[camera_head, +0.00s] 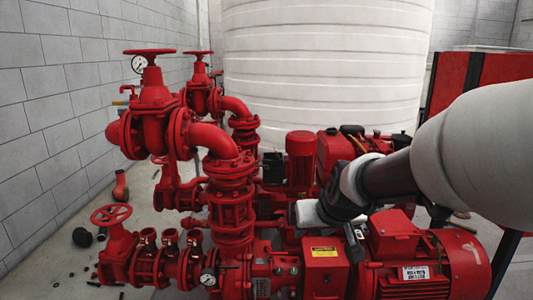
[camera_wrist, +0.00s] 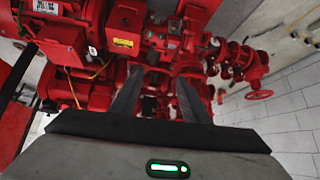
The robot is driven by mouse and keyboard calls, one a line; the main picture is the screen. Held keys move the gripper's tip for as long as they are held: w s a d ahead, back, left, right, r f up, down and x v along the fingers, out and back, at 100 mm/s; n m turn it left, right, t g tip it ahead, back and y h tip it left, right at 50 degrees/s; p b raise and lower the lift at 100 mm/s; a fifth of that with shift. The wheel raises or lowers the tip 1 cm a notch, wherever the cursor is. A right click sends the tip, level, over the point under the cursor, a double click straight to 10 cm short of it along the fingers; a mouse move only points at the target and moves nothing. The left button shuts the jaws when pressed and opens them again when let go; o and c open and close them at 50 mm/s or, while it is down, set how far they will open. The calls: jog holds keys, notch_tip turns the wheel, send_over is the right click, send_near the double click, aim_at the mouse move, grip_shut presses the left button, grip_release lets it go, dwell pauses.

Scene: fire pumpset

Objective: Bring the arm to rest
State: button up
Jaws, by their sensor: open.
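My arm reaches in from the right edge in the head view, over the red pumpset (camera_head: 232,190). Its end hangs in front of the pump and motors, and its fingers are hard to make out there. In the wrist view my gripper (camera_wrist: 160,98) is open, with two grey fingers apart and nothing seen between them. Red pump parts lie beyond the fingertips. I cannot tell how far the fingers are from them.
A red motor (camera_head: 420,258) stands below my arm. Handwheel valves (camera_head: 150,90) and a pressure gauge (camera_head: 139,64) rise at the left. A large white tank (camera_head: 325,70) stands behind. A red panel (camera_head: 490,75) is at the right. Loose parts lie on the left floor.

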jog(key=s+d+r+m+g, duration=0.1)
jog(key=s+d+r, duration=0.1)
jog(key=s, duration=0.9)
jog(key=s+d+r+g, duration=0.1)
jog(key=s, duration=1)
notch_tip(320, 180, up, 28)
jog(key=h+p, duration=0.1)
jog(key=p, duration=2.7)
jog(key=shift+s, duration=0.35)
jog(key=shift+d, duration=0.1)
